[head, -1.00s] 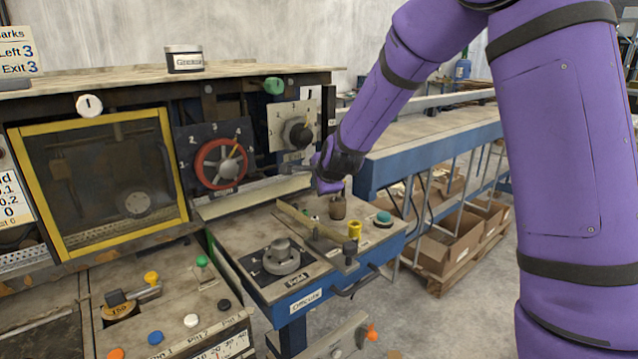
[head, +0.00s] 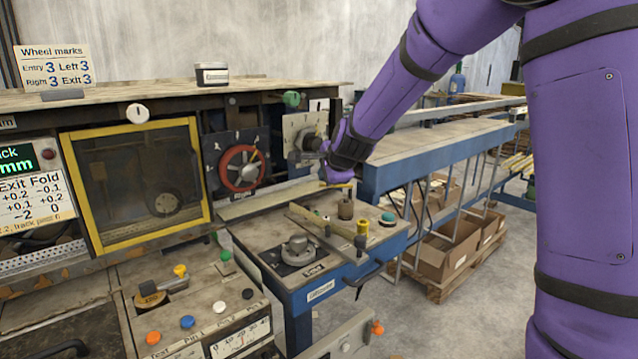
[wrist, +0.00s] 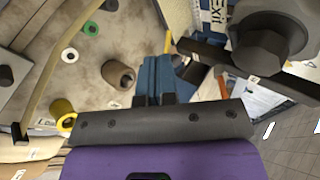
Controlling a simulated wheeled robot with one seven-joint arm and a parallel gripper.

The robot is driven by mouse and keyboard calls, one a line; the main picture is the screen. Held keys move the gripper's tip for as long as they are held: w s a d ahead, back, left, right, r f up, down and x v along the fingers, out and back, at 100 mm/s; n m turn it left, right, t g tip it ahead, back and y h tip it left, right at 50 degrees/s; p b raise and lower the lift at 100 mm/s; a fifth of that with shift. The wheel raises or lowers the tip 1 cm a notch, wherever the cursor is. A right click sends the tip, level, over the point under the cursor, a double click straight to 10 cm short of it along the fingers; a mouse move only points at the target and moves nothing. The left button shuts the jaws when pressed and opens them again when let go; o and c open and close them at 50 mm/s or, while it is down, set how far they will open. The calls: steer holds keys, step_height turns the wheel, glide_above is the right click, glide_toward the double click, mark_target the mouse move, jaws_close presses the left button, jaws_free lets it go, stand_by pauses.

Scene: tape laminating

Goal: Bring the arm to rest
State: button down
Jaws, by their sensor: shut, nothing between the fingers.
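My arm is purple with black bands and reaches from the right side of the head view. My gripper (wrist: 154,80) shows in the wrist view as two blue fingers side by side, closed with nothing held. In the head view its fingers are too small to make out; my wrist is above the right end of the blue workbench unit (head: 322,293), close to the black knob (head: 311,142) on the grey dial plate.
A red handwheel (head: 242,168) and a yellow-framed window (head: 135,180) are on the machine front. Free floor (head: 440,315) lies at the lower right.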

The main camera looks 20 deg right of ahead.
steer(key=s+d+r+n+g, duration=0.1)
steer(key=s+r+n, duration=0.4)
steer(key=s, duration=0.5)
steer(key=s+r+n+g, duration=0.1)
steer(key=s+r+n, duration=0.3)
steer(key=s, duration=0.6)
steer(key=s+d+n+g, duration=0.1)
steer(key=s+n, duration=0.3)
steer(key=s, duration=0.6)
steer(key=s+d+f+n+g, duration=0.1)
steer(key=s+n, duration=0.3)
steer(key=s, duration=0.7)
steer(key=shift+s+d+f+g+h, duration=0.15)
steer(key=shift+s+d+g+h, duration=0.2)
steer(key=shift+d, duration=0.35)
steer(key=shift+w, duration=0.15)
